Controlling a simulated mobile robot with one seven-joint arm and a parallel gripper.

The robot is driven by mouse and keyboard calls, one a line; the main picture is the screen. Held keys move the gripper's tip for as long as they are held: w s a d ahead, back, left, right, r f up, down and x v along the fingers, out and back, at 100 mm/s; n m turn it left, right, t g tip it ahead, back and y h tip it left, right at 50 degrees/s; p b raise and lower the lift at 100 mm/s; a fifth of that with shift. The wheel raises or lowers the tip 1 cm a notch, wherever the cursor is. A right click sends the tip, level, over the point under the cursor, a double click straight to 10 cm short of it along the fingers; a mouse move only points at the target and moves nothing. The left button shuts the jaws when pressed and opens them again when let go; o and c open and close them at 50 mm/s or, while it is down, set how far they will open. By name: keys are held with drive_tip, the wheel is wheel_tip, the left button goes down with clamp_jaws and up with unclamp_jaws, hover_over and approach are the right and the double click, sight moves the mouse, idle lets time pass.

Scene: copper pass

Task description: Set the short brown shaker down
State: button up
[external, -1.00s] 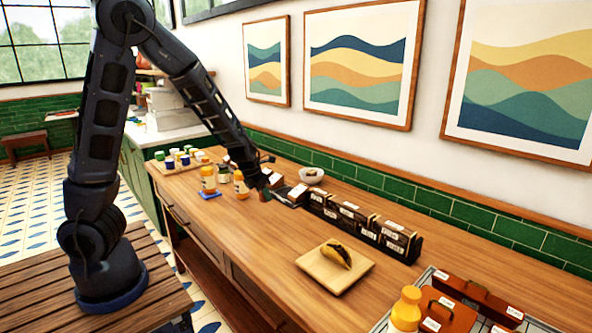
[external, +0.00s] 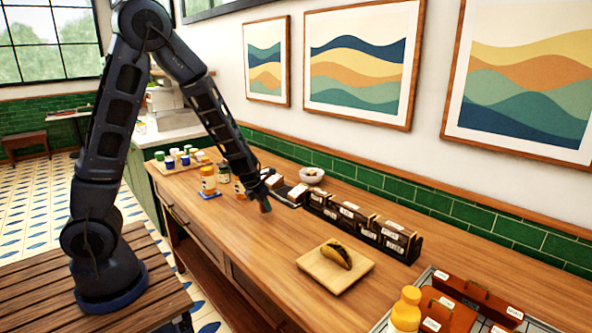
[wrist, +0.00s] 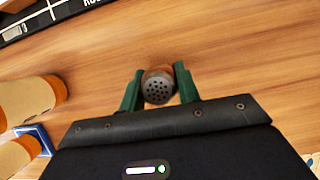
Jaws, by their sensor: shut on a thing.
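The short brown shaker (wrist: 158,86) is between the two green fingers of my gripper (wrist: 158,90) in the wrist view; its perforated grey top faces the camera. In the external view the shaker (external: 265,206) shows small at the end of my gripper (external: 262,198), over the wooden counter (external: 230,240). My gripper is shut on it. I cannot tell whether the shaker's base touches the counter.
Orange-capped jars (external: 208,181) stand left of my gripper, one on a blue coaster (wrist: 38,138). A dark labelled rack (external: 345,218) runs along the wall side. A taco (external: 337,254) on a board (external: 320,270) lies nearer. Bare counter lies between.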

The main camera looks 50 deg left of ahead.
drive_tip(key=shift+f, duration=1)
drive_tip(key=shift+f, duration=0.1)
drive_tip(key=o, duration=1)
drive_tip(key=v, duration=1.2)
idle(0.7)
drive_tip(key=shift+s, duration=0.15)
